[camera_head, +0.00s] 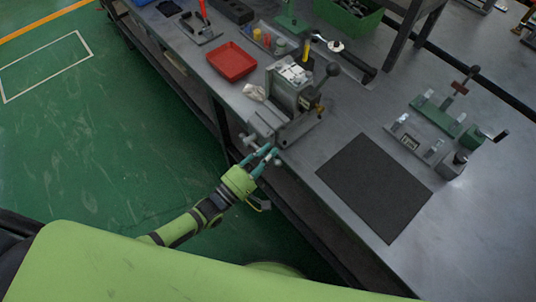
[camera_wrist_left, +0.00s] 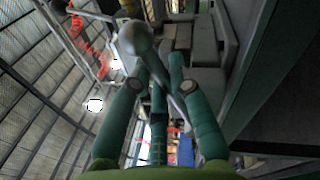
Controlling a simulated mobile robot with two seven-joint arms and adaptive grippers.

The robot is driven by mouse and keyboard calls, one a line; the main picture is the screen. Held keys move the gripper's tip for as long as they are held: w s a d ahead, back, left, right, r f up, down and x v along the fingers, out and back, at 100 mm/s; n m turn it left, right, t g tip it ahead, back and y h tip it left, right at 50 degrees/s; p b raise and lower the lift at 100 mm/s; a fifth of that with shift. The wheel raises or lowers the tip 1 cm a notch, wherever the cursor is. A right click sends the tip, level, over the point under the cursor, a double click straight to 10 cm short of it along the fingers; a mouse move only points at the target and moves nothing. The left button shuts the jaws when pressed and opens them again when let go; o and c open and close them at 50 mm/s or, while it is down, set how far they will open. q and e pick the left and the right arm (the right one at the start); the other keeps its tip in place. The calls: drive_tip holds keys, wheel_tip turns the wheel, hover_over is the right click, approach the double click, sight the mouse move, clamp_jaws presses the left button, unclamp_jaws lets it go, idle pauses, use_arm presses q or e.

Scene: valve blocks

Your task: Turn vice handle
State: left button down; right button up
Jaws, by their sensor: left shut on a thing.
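The vice (camera_head: 290,98) is a grey metal block with jaws, standing at the near edge of the workbench. Its handle is a grey bar with a ball end, clear in the left wrist view (camera_wrist_left: 136,40). There the bar runs from the ball, at upper left, down between the teal fingers. My left gripper (camera_head: 264,157) is at the bench edge, at the near end of the vice, and its fingers (camera_wrist_left: 160,86) are shut on the handle. The handle's far part is hidden behind the fingers. My right gripper is not in view.
A red tray (camera_head: 231,62) lies left of the vice. A black mat (camera_head: 375,187) lies to the right, with a green fixture (camera_head: 438,116) beyond it. A dark-handled tool (camera_head: 346,56) and a green bin (camera_head: 348,16) are behind. Open green floor lies left of the bench.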

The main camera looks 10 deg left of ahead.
use_arm(q)
drive_tip(key=shift+w+a+r+n, duration=0.1)
drive_tip(key=shift+r+n, duration=0.15)
drive_tip(key=shift+n, duration=0.25)
drive_tip(key=c, duration=1.1)
unclamp_jaws()
drive_tip(key=shift+c, duration=0.2)
drive_tip(key=shift+a, duration=0.1)
drive_tip(key=v, duration=1.2)
